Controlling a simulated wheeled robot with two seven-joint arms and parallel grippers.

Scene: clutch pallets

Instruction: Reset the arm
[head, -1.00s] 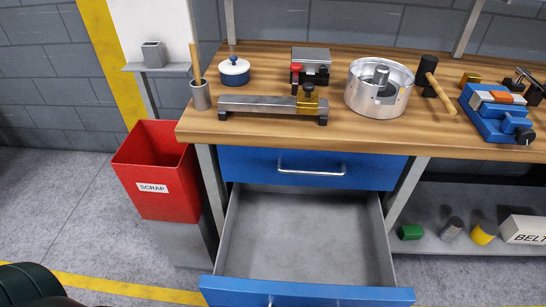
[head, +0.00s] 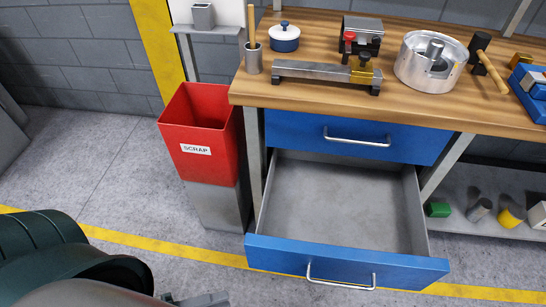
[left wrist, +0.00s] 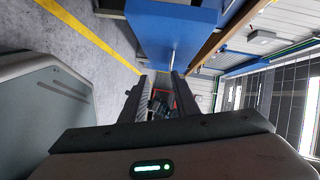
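My left arm comes in at the bottom left of the head view, with part of my left gripper (head: 196,299) at the bottom edge. In the left wrist view my left gripper (left wrist: 161,92) has its two dark fingers apart, with nothing visible between them. It is in front of the workbench, clear of the bench top. My right gripper is in neither view.
The lower blue drawer (head: 345,262) is pulled out and empty, jutting toward me. A red scrap bin (head: 197,135) stands left of the wooden workbench (head: 300,92), which holds a silver round housing (head: 430,68) and tools. The floor at left is clear.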

